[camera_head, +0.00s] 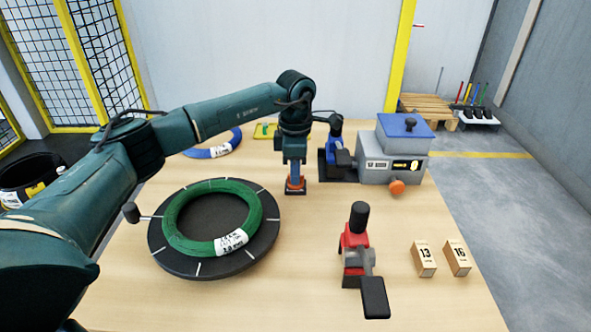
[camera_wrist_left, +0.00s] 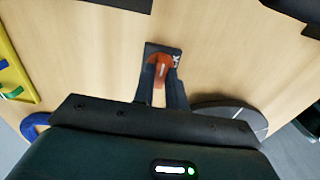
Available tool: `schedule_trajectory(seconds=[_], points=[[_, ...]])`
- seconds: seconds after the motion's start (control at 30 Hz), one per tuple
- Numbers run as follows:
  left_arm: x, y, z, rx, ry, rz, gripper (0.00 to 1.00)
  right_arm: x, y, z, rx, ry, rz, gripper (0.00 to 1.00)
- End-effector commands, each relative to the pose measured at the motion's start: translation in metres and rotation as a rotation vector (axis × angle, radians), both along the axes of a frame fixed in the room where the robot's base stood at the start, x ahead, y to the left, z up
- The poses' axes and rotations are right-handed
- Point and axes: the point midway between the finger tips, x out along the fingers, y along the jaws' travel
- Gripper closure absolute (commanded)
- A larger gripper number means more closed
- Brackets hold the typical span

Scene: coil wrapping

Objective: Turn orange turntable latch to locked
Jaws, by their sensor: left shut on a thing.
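The orange latch (camera_wrist_left: 160,62) sits on a small dark base plate (camera_wrist_left: 168,49) on the table. In the head view the orange latch (camera_head: 295,184) shows just right of the turntable. My left gripper (camera_head: 295,172) reaches straight down over it. In the left wrist view my left gripper (camera_wrist_left: 160,90) has its two fingers on either side of the latch, shut on it. The black turntable (camera_head: 215,265) carries a green wire coil (camera_head: 178,225) with a white label. Whether the latch stands at locked cannot be read. My right gripper is not in view.
A red clamp tool (camera_head: 355,245) stands front right, near two numbered wooden blocks (camera_head: 424,258). A grey machine (camera_head: 393,155) with an orange knob and a blue tool (camera_head: 335,145) stand behind right. A blue coil (camera_head: 222,149) lies behind the turntable. The table between latch and red tool is clear.

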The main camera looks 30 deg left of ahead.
Motion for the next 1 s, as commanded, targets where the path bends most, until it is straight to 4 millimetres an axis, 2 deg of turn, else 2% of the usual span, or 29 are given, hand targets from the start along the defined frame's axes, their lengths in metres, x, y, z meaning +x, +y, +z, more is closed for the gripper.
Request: schedule_trajectory(seconds=[0.07,0.1,0.33,0.67,0.77,1.0], points=[[0.001,0.000,0.002,-0.001,-0.005,-0.002,1.00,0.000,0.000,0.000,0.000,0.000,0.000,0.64],[0.001,0.000,0.002,-0.001,-0.005,-0.002,0.84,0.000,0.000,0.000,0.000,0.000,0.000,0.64],[0.000,0.000,0.001,-0.001,-0.003,-0.001,0.65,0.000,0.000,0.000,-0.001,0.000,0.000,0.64],[0.001,0.000,0.005,0.000,-0.002,0.000,0.65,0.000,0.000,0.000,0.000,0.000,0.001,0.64],[0.001,0.000,0.018,-0.001,-0.005,-0.001,0.65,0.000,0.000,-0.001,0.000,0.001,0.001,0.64],[0.001,0.000,0.071,-0.002,-0.006,0.000,0.65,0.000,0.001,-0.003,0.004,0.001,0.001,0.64]])
